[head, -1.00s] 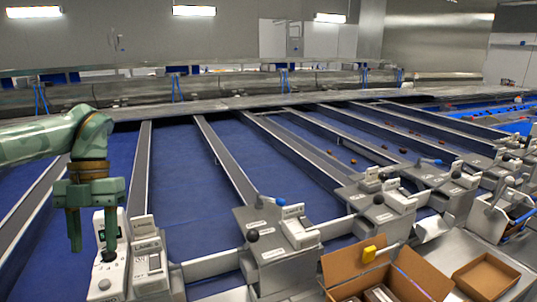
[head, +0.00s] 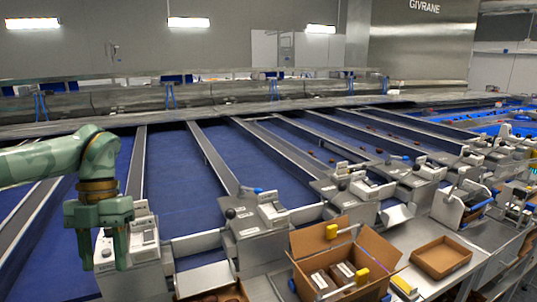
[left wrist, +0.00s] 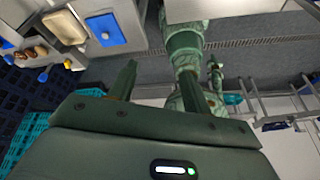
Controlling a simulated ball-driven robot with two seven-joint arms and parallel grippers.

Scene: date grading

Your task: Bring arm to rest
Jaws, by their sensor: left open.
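My left arm comes in from the left in the head view. Its green gripper (head: 104,263) points down with its two fingers apart and nothing between them. It hangs in front of a grey lever control unit at the near end of the lanes, and hides part of it. In the left wrist view the open fingers (left wrist: 157,72) also show empty. My right gripper does not show for certain in either view.
Blue sorting lanes (head: 180,180) with grey dividers run back. Control units (head: 255,222) line their near ends. An open cardboard box (head: 376,274) with packs inside and a shallow empty carton (head: 441,257) stand at the front right. A blue-lidded tray (left wrist: 105,30) shows in the left wrist view.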

